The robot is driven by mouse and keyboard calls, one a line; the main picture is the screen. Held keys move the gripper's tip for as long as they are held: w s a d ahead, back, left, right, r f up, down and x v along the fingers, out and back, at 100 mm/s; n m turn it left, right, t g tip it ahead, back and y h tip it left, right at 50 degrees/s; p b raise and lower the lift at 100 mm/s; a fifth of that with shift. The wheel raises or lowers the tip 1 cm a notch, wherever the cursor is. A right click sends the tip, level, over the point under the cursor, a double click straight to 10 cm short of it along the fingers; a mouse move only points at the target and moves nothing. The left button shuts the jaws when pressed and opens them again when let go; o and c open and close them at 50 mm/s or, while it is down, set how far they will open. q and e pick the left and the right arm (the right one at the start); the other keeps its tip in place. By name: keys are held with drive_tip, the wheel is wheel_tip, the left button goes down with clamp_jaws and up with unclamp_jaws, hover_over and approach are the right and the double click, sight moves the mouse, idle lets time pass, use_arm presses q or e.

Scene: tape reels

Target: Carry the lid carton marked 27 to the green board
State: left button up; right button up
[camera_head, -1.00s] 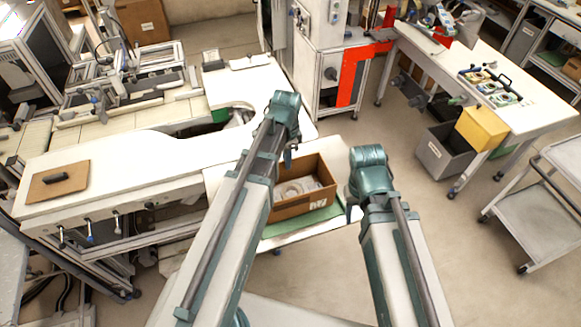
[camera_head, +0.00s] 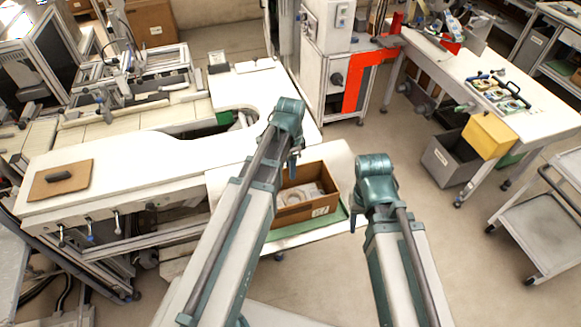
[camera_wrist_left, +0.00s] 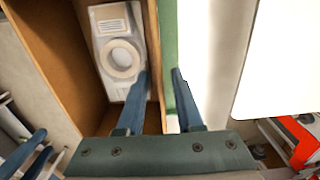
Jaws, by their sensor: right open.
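A pale part with a round ring (camera_wrist_left: 121,60) lies inside. My left gripper (camera_head: 294,168) is at the carton's far left side. In the left wrist view its fingers (camera_wrist_left: 160,82) are apart, one on each side of the carton wall (camera_wrist_left: 153,45), with a gap beside the wall. My right gripper (camera_head: 357,215) is open and empty, just right of the carton.
The white bench (camera_head: 150,165) lies left, with a brown board (camera_head: 60,180) on it. At the right stand a white table (camera_head: 455,75), a grey bin (camera_head: 445,160) with a yellow box (camera_head: 489,135), and a trolley (camera_head: 545,220). Floor between is free.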

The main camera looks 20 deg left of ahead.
use_arm(q)
drive_tip(key=shift+r, duration=0.15)
wheel_tip(320, 180, up, 12)
drive_tip(key=p, duration=1.2)
drive_tip(key=s+d+n+y, duration=0.1)
drive_tip(key=s+d+n, duration=0.6)
drive_tip(key=s+d, duration=0.4)
drive_tip(key=shift+s+d+n, duration=0.3)
drive_tip(key=shift+s+d, duration=0.1)
drive_tip(key=shift+s, duration=0.85)
drive_tip(key=shift+s, duration=0.1)
